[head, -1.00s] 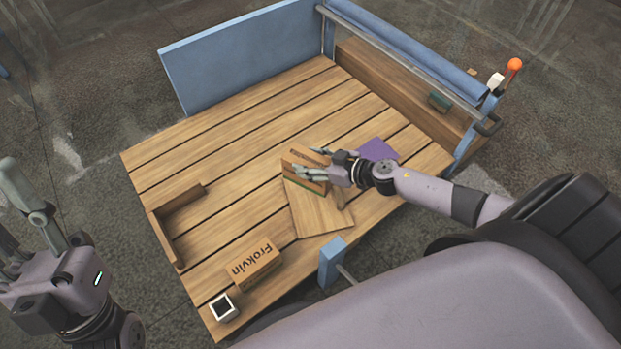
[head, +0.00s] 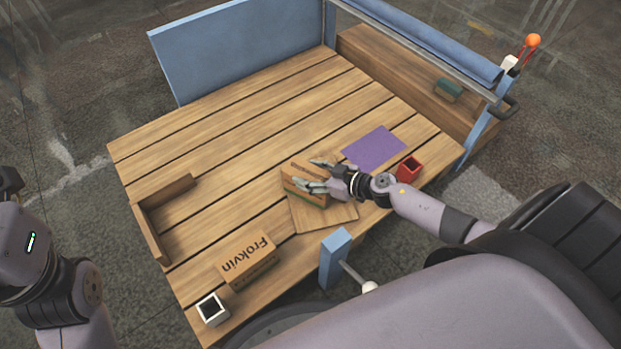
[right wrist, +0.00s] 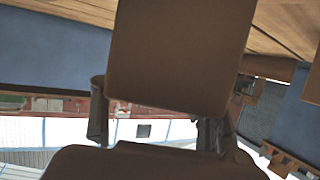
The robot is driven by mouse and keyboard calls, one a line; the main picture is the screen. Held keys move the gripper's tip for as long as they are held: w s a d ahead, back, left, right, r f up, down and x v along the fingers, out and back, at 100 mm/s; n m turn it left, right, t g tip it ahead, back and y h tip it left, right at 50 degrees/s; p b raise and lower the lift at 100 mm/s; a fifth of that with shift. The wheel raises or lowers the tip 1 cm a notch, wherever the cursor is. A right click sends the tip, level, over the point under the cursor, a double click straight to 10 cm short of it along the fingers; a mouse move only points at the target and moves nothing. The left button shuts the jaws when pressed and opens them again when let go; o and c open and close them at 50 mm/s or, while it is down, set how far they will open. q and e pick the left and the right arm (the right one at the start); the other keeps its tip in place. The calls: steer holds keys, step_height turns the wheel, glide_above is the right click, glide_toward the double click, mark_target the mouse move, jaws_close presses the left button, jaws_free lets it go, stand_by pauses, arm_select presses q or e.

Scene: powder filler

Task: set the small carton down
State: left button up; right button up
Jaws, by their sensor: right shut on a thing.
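The small carton (head: 306,197) is brown with a green band. My right gripper (head: 300,172) is shut on it, with one finger on each side. The carton is over the far part of a thin wooden board (head: 330,217) near the table's front edge. I cannot tell whether it touches the board. In the right wrist view the carton's plain brown face (right wrist: 182,55) fills the upper middle, with the fingers (right wrist: 155,115) at its lower sides. My left arm shows at the left edge of the head view, but its fingers are out of frame.
On the slatted table (head: 230,150) are a "Frokvin" box (head: 248,262), a white open container (head: 212,309), a wooden corner piece (head: 150,232), a purple mat (head: 374,149) and a red cup (head: 410,168). A blue post (head: 335,258) stands at the front edge. The table's middle is clear.

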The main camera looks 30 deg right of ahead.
stand_by(0.3)
steer(key=shift+f, duration=0.15)
steer(key=o, duration=1.6)
